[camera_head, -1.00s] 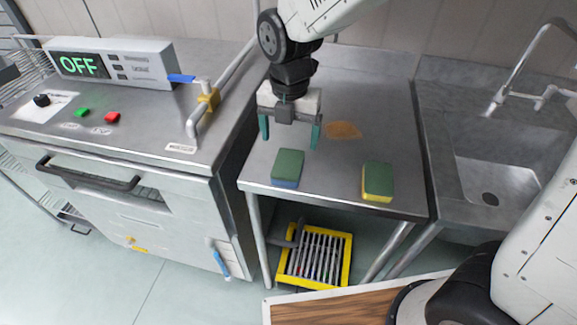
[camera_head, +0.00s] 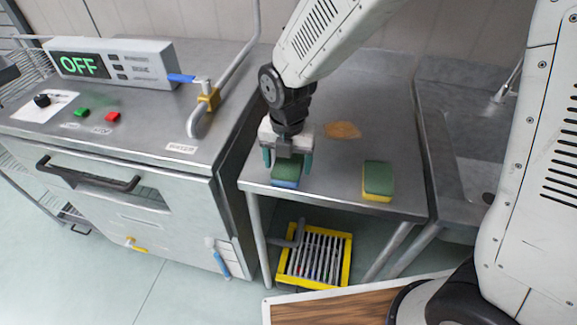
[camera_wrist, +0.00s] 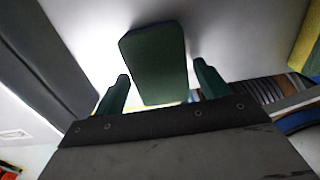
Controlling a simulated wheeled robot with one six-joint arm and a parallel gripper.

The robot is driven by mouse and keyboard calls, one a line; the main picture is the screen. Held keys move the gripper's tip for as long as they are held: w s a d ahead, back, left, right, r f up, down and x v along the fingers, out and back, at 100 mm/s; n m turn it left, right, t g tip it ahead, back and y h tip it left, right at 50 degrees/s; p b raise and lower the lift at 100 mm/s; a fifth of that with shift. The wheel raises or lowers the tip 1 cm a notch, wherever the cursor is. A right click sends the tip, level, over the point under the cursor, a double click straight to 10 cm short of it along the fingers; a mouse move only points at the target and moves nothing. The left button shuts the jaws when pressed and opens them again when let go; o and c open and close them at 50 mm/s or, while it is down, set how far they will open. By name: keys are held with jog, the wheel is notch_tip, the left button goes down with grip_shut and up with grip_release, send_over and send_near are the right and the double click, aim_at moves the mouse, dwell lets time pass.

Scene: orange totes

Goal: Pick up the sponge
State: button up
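A green-topped sponge with a blue lower layer (camera_head: 286,182) lies on the metal table at its front left. It also shows in the wrist view (camera_wrist: 155,62), reaching between the fingers. A second sponge, green on top and yellow below (camera_head: 378,180), lies to the right on the same table; its yellow edge shows at the right of the wrist view (camera_wrist: 307,45). My gripper (camera_head: 287,166) is open, directly over the blue-green sponge, with one finger on each side of it. A gap shows beside each finger in the wrist view. My gripper hides part of the sponge's top.
The metal table (camera_head: 330,185) has a brown stain (camera_head: 342,130) behind the sponges. An appliance with an OFF display (camera_head: 112,62) and a bent pipe stands left. A sink (camera_head: 440,150) is right, partly behind my arm. A yellow-framed rack (camera_head: 313,258) sits below the table.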

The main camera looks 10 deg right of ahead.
jog(key=c, duration=0.7)
jog(key=shift+r, duration=0.1)
